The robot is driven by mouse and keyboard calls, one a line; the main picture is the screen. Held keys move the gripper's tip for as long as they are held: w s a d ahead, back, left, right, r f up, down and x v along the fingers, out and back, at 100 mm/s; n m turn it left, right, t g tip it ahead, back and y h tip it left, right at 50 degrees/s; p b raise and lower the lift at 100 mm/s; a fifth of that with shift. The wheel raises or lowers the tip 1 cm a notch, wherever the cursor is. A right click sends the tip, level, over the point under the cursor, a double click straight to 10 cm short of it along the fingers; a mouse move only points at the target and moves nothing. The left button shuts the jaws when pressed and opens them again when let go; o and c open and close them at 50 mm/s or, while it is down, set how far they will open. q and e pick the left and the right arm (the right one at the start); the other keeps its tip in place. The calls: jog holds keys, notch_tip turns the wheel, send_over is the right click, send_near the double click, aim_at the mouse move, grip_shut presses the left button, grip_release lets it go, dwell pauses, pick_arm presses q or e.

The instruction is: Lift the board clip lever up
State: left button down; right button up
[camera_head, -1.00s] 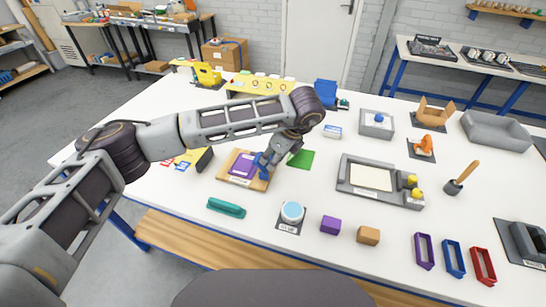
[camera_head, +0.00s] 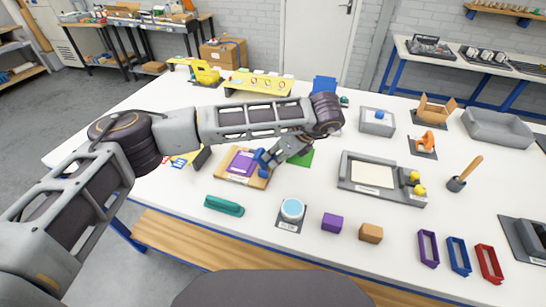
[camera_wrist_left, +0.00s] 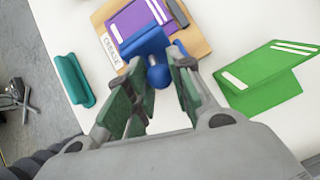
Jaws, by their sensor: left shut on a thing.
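The board (camera_head: 231,178) is a tan wooden board on the table, left of centre, with a purple sheet (camera_head: 240,161) on it. Its blue clip lever (camera_head: 262,158) stands at the right side of the sheet. In the left wrist view the lever (camera_wrist_left: 150,42) is a blue bar ending in a round knob (camera_wrist_left: 158,76). My left gripper (camera_head: 270,164) comes from the right side of the board and is shut on the lever's knob, one finger on each side. The fingers partly hide the lever in the head view. My right gripper is not in view.
A green folded card (camera_head: 302,157) lies right of the board. A teal handle-shaped thing (camera_head: 224,205) lies in front. A round light-blue button (camera_head: 292,209) and purple block (camera_head: 332,222) stand front right. A grey tray (camera_head: 347,181) is farther right.

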pick_arm(q)
jog(key=shift+s+d, duration=0.1)
jog(key=shift+d, duration=0.05)
jog(key=shift+d+f+y, duration=0.1)
jog(key=shift+y, duration=0.3)
jog(key=shift+d+f+t+p, duration=0.1)
jog(key=shift+t+p, duration=0.2)
jog(key=shift+y, duration=0.3)
jog(key=shift+f, duration=0.1)
jog(key=c, duration=1.6)
grip_release()
jog(key=o, duration=0.4)
jog(key=shift+c, duration=0.2)
jog(key=v, duration=1.2)
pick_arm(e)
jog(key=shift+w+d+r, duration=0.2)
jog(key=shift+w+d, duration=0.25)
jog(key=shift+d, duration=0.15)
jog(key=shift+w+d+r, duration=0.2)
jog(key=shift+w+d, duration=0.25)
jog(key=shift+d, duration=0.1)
pick_arm(q)
jog(key=shift+d, duration=0.1)
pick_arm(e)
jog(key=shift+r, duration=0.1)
